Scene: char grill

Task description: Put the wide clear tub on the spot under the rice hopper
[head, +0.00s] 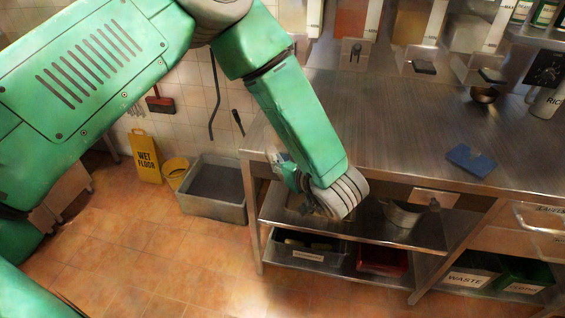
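My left arm reaches in from the left and bends down at the front edge of the steel counter (400,125). My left gripper (287,172) is mostly hidden behind the wrist, beside the counter's left front corner. Its fingers cannot be made out, nor whether it holds anything. I cannot pick out the wide clear tub. Several hoppers with coloured contents hang along the back of the counter, one of them orange (352,22); their labels are too small to read. My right gripper is not in view.
A blue item (471,160) lies on the counter. A metal bowl (402,213) sits on the shelf below, above a dark bin (305,252) and a red one (382,262). A grey basin (212,190) and a yellow wet-floor sign (145,157) stand on the floor. Most counter space is clear.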

